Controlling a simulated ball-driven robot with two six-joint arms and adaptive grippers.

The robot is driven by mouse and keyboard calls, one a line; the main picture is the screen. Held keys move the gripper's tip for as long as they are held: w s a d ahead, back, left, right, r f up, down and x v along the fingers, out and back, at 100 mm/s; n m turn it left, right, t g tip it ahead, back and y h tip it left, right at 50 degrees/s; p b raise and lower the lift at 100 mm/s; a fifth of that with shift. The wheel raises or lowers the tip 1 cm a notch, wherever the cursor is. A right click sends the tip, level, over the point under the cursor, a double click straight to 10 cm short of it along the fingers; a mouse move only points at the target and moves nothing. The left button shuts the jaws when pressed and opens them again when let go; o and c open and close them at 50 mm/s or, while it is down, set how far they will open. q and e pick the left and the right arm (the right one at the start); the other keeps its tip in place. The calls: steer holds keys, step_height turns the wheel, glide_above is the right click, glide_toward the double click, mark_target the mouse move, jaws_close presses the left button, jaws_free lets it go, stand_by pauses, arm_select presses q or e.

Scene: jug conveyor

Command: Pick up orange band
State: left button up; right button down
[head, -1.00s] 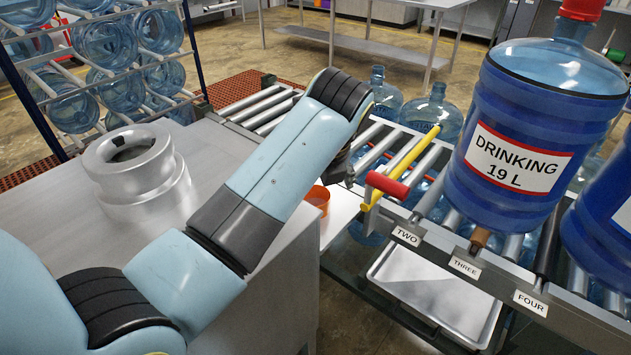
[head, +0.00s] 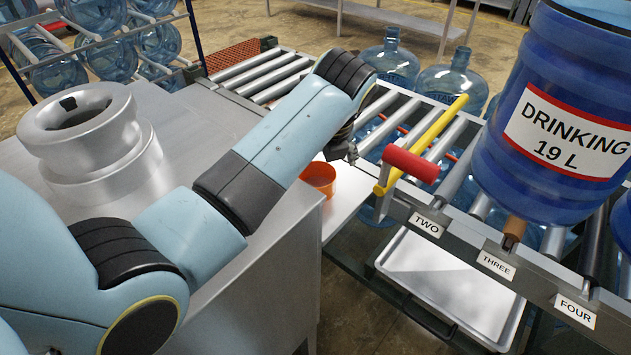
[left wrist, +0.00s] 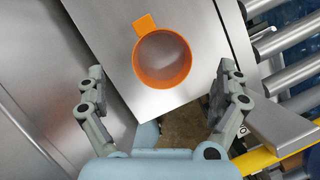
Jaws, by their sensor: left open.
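The orange band (head: 318,188) is a short open ring lying on a bright metal shelf (head: 352,190) beside the conveyor. In the left wrist view the orange band (left wrist: 163,82) shows as a round hoop with a small square tab at its upper left, and bare metal shows through it. My left gripper (left wrist: 162,70) is open, its two fingers apart on either side of the band in that view, with neither seen touching it. In the head view my left gripper (head: 342,150) is by the band, largely hidden behind my arm. My right gripper is not in view.
A yellow bar with a red handle (head: 410,164) crosses the rollers just right of the band. A large blue "DRINKING 19 L" jug (head: 565,120) stands on the conveyor. A metal tray (head: 440,285) lies below. A silver collar-shaped piece (head: 92,140) sits on the bench left.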

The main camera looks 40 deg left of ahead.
mark_target(313, 180)
arm_select(q)
steer(key=x, duration=0.3)
steer(key=b+x, duration=0.1)
steer(key=x, duration=0.3)
steer(key=shift+w+a+f, duration=0.15)
steer(key=shift+w, duration=0.15)
steer(key=c, duration=0.8)
steer(key=shift+c, duration=0.2)
